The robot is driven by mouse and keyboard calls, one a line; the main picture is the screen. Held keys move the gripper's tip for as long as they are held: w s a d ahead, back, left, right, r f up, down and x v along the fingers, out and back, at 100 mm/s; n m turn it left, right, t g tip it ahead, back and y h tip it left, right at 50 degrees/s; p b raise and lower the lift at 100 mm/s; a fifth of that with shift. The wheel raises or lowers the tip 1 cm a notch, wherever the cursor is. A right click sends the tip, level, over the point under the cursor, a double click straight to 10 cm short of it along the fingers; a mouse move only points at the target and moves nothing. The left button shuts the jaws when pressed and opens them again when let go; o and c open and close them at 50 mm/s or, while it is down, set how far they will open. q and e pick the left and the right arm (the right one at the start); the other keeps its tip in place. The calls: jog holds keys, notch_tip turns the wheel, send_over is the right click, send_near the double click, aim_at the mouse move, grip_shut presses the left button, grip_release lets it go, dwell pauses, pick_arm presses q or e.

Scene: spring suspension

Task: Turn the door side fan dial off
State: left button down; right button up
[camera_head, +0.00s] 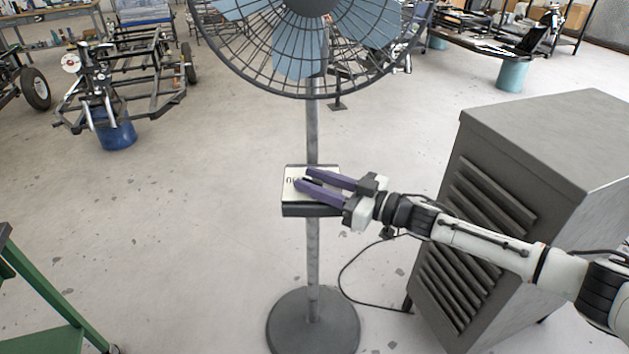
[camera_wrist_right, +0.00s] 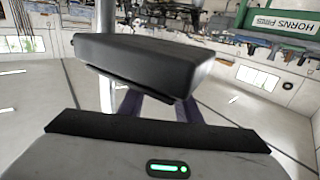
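The fan (camera_head: 312,125) stands on a grey pole, with a blue-bladed caged head at the top of the head view. On its pole is a dark control box (camera_head: 310,210) with a pale lettered face; the box also shows in the right wrist view (camera_wrist_right: 135,62). My right gripper (camera_head: 302,178) reaches in from the right, its two purple fingers over the pale face. The fingers are apart, with a narrow gap between them. I cannot make out the dial; the fingers cover part of the face. Contact with the box is unclear. My left gripper is not in view.
A grey louvred cabinet (camera_head: 525,170) stands right of the fan, under my right arm. The round fan base (camera_head: 313,320) and a black cable (camera_head: 345,275) are on the floor. A green frame (camera_head: 45,290) is at lower left. Floor left of the fan is clear.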

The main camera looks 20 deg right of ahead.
jog(key=v, duration=1)
jog(key=shift+b, duration=0.35)
jog(key=shift+s+d, duration=0.1)
jog(key=shift+s, duration=0.05)
